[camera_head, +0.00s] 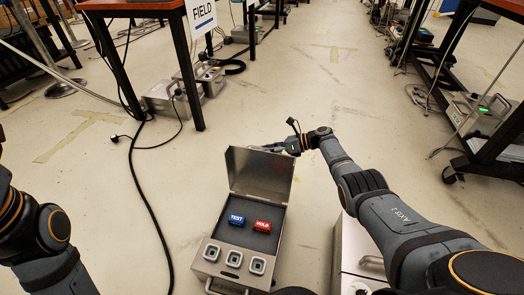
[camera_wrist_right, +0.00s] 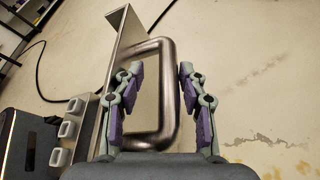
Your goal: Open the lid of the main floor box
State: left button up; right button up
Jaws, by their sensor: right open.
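The main floor box (camera_head: 218,258) is a silver metal case at the bottom centre of the head view. Its lid (camera_head: 258,173) stands raised at the back, roughly upright. The lid's edge and a D-shaped metal handle (camera_wrist_right: 173,95) show in the right wrist view. My right gripper (camera_head: 287,147) is at the lid's upper right side. In the right wrist view its fingers (camera_wrist_right: 160,72) are spread apart, with the handle's outer bar between them and a gap beside the right finger. My left gripper is out of view; only part of that arm shows.
Inside the box are a blue TEST block (camera_head: 236,219) and a red HOLD block (camera_head: 262,226). Pale square sockets (camera_head: 234,257) line its front. Another metal case (camera_head: 352,260) stands close on the right. A black cable (camera_head: 150,205) runs along the floor at left. Floor behind the lid is clear.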

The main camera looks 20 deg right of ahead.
jog(key=v, duration=1)
jog(key=shift+d+r, duration=0.2)
jog(key=shift+d, duration=0.05)
jog(key=shift+s+r, duration=0.1)
